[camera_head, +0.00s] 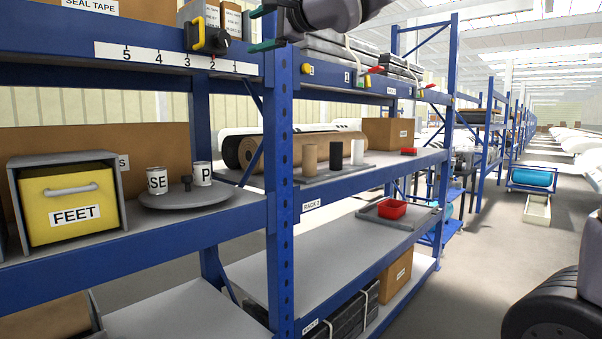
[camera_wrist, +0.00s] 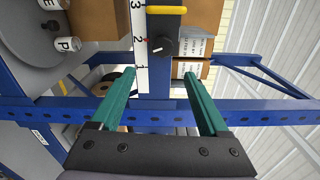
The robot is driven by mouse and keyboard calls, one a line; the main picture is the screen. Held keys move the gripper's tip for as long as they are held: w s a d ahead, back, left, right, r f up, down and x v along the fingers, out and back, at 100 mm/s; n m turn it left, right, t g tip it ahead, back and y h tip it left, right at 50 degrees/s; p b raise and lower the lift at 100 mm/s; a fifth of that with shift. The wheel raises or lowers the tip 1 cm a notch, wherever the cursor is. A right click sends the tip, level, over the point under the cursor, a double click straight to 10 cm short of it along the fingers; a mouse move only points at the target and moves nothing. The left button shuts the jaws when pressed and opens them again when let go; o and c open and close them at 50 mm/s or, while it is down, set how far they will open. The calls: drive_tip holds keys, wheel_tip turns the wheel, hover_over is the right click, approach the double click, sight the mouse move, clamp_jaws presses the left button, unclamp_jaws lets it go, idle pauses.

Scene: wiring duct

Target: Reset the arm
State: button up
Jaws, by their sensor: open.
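My gripper (camera_head: 266,28) is at the top of the head view, in front of the blue rack post near the upper shelf, and partly cut off by the frame edge. In the wrist view my gripper (camera_wrist: 160,75) shows two green fingers spread apart with nothing between them. Beyond the fingers are the numbered white strip (camera_wrist: 140,50) and a black box with a knob and yellow handle (camera_wrist: 168,35). In the head view this black box with its yellow handle (camera_head: 207,38) sits at the strip, left of my gripper.
A blue rack post (camera_head: 279,180) stands close below my gripper. The middle shelf holds a yellow FEET drawer (camera_head: 69,207), a grey turntable (camera_head: 185,198) with labelled cans, and several cylinders.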

drive_tip(key=w+d+f+t+h, duration=0.1)
drive_tip(key=d+f+h, duration=0.45)
drive_tip(key=d, duration=0.65)
drive_tip(key=w+d+f+h, duration=0.1)
drive_tip(key=d+f+h, duration=0.4)
drive_tip(key=d, duration=0.7)
drive_tip(key=s+d+f+n+g, duration=0.5)
drive_tip(key=s+d+f, duration=0.8)
drive_tip(key=f, duration=0.3)
drive_tip(key=shift+s+h, duration=0.45)
drive_tip(key=shift+s, duration=0.15)
